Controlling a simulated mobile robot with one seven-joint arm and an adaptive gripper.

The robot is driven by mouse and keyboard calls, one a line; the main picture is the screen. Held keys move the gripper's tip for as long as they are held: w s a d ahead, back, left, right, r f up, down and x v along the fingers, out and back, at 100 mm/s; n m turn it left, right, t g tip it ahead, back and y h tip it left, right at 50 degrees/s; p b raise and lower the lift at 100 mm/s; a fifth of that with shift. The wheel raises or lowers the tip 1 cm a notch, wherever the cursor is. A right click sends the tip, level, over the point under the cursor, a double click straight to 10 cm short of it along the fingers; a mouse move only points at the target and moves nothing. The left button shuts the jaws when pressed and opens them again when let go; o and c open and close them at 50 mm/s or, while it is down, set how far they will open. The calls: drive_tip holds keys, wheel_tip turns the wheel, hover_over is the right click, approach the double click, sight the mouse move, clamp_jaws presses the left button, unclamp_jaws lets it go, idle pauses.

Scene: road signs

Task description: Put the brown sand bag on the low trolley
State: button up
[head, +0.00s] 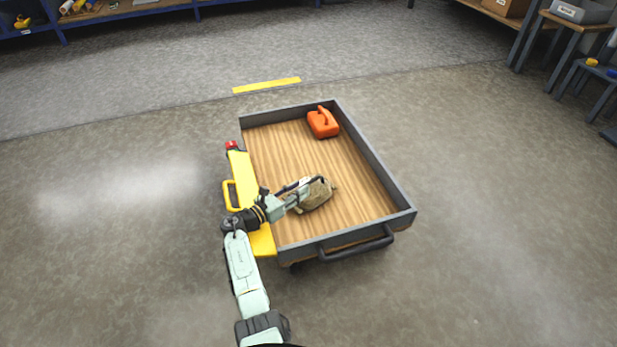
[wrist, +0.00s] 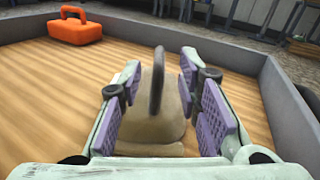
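The low trolley (head: 355,217) has grey rims, a wooden bed and a dark handle at its near end. The brown sand bag (head: 318,196) is inside the rims, toward the near part of the bed, and appears to rest on it. My gripper (head: 305,184) reaches in over the left side and is around the bag. In the wrist view, the bag (wrist: 155,128) sits between my purple finger pads, with its dark loop handle upright. The fingers are spread wide and a narrow gap seems to show on the right. The bag's underside is hidden.
A yellow panel (head: 243,178) with a red end lies along the trolley's left side. A yellow floor strip (head: 266,86) is beyond. Benches stand at the back; the surrounding floor is clear.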

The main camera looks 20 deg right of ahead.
drive_tip(key=p+v, duration=0.1)
drive_tip(key=v, duration=0.4)
